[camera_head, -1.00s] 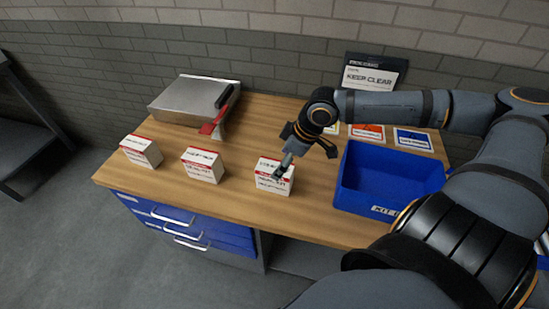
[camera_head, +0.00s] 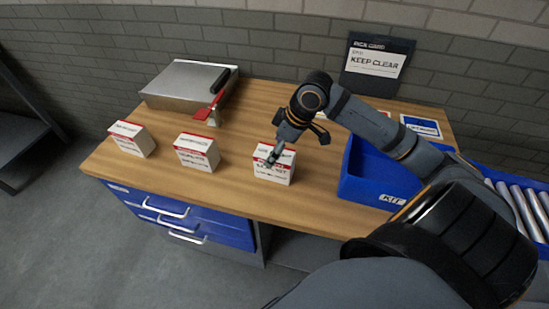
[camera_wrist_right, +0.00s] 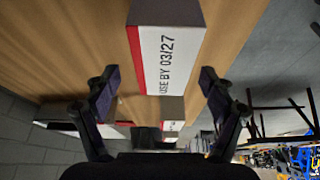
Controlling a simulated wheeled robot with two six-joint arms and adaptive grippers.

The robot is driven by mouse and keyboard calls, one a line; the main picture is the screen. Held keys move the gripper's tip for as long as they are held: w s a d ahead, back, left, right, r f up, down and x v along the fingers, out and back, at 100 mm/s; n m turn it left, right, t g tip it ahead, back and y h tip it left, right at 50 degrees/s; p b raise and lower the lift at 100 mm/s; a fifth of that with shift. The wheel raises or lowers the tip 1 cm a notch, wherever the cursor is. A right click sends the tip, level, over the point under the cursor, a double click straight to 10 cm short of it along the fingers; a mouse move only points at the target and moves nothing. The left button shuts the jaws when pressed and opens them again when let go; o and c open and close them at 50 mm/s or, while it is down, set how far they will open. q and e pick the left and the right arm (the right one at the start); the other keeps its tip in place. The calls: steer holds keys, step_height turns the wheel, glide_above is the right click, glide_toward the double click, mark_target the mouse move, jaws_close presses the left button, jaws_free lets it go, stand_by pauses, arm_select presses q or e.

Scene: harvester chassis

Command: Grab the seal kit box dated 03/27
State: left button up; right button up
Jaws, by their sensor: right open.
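A white box with a red top band (camera_head: 273,172) stands on the wooden bench, the rightmost of three similar boxes. In the right wrist view, the nearest box (camera_wrist_right: 172,50) reads "USE BY 03/27" and lies ahead of the fingertips. My right gripper (camera_head: 298,147) is at the rightmost box, one finger covering part of its label in the head view. It is open and empty; in the right wrist view its two fingers (camera_wrist_right: 158,90) are spread either side of the box's line. The middle box (camera_head: 197,153) and left box (camera_head: 131,139) have lettering too small to read. My left gripper is out of view.
A blue kit bin (camera_head: 367,188) stands to the right, partly behind my right arm. A metal case (camera_head: 187,85) with a red-and-black item sits at the back left. A "KEEP CLEAR" sign (camera_head: 376,67) stands at the back. Rollers (camera_head: 520,208) lie at the far right.

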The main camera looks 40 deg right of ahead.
steer(key=shift+w+f, duration=0.1)
steer(key=shift+f, duration=0.05)
steer(key=shift+a+f, duration=0.1)
steer(key=shift+f, duration=0.15)
steer(key=x, duration=0.3)
steer(key=shift+a+f, duration=0.15)
steer(key=shift+f, duration=0.2)
steer(key=shift+a+f, duration=0.1)
steer(key=shift+f, duration=0.4)
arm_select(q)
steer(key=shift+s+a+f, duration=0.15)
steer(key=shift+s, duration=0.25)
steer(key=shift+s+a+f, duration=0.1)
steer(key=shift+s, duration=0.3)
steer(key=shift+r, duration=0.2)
arm_select(e)
steer(key=shift+f, duration=0.25)
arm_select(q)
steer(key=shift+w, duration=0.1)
arm_select(e)
steer(key=c, duration=1.4)
